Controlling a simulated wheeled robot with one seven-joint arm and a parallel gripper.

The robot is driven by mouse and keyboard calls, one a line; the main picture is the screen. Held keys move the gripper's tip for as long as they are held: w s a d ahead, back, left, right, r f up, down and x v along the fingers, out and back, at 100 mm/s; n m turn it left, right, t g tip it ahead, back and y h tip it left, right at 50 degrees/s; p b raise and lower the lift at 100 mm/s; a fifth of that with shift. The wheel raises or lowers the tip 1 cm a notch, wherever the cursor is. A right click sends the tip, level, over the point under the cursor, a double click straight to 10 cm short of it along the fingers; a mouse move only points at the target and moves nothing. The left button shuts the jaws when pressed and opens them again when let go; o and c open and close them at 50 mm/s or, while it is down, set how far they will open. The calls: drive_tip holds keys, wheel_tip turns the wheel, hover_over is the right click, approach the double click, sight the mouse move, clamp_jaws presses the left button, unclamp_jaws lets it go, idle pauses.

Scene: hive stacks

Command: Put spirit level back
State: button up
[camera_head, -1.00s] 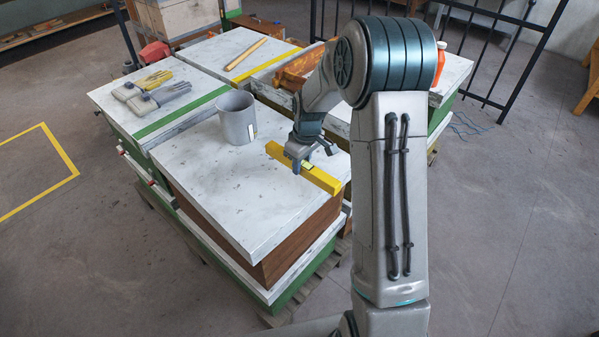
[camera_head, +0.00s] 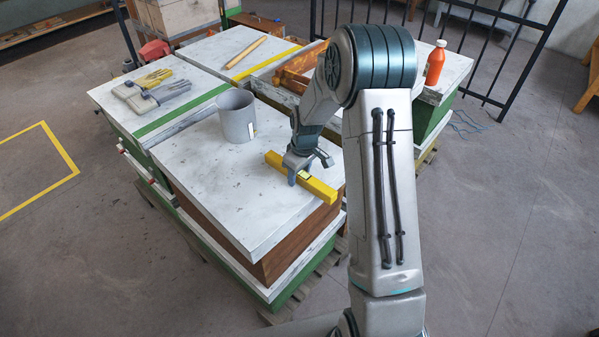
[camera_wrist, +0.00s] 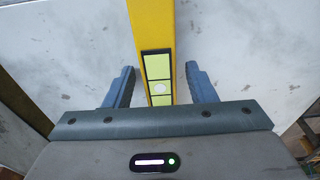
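The yellow spirit level (camera_head: 320,188) lies on the white lid of the front hive stack, near its right edge. It also shows in the wrist view (camera_wrist: 152,25), with its greenish vial window between my fingers. My gripper (camera_head: 309,172) is open around the middle of the level. In the wrist view my gripper (camera_wrist: 161,75) shows a gap between each finger and the level's sides, so the fingers straddle it without visibly holding it.
A grey cylindrical pot (camera_head: 237,116) stands on the same lid (camera_head: 225,190), left of the level. Gloves (camera_head: 160,94), a wooden stick (camera_head: 247,52), an open wooden box (camera_head: 296,70) and an orange bottle (camera_head: 435,63) lie or stand on neighbouring hives. The lid's front left is clear.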

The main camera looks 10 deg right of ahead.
sight(303, 174)
wheel_tip(303, 174, up, 12)
drive_tip(key=s, duration=0.1)
drive_tip(key=s+r+m, duration=0.3)
drive_tip(key=s+r, duration=0.1)
drive_tip(key=s, duration=0.9)
drive_tip(key=s+r+m+t, duration=0.1)
drive_tip(key=s+r+m, duration=0.3)
drive_tip(key=s, duration=0.9)
drive_tip(key=shift+s+r+t+h, duration=0.3)
drive_tip(key=shift+r+h, duration=0.1)
drive_tip(key=shift+r, duration=0.35)
drive_tip(key=shift+w, duration=0.1)
